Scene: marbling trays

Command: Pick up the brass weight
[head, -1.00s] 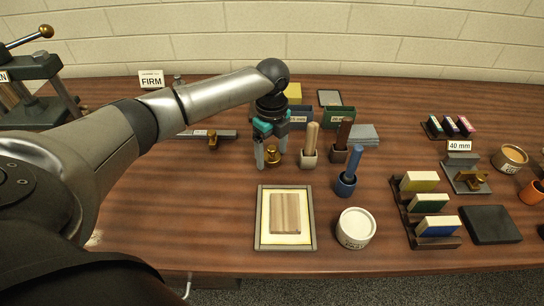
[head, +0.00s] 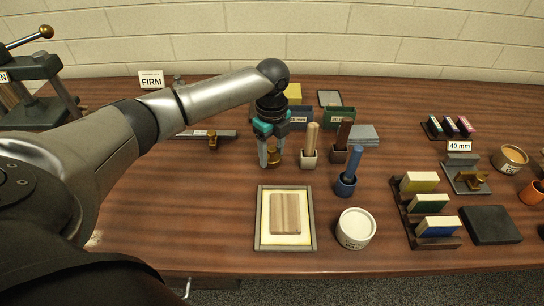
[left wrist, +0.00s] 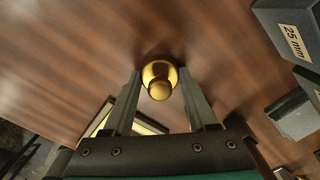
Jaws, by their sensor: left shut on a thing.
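The brass weight (head: 275,158) is a small gold-coloured piece with a round knob, standing behind the framed tray. My left gripper (head: 270,163) points down over it and is shut on it. In the left wrist view the weight (left wrist: 160,79) sits between the two fingertips, its knob toward the camera. The fingers hide part of it in the head view. I cannot tell whether its base is clear of the table. My right gripper is not in view.
A framed tray (head: 261,244) with a wooden block lies in front. Holders with a wooden-handled tool (head: 310,142) and a blue-handled tool (head: 349,171) stand close on the right. A white tub (head: 356,228) stands front right. The table left of the gripper is mostly clear.

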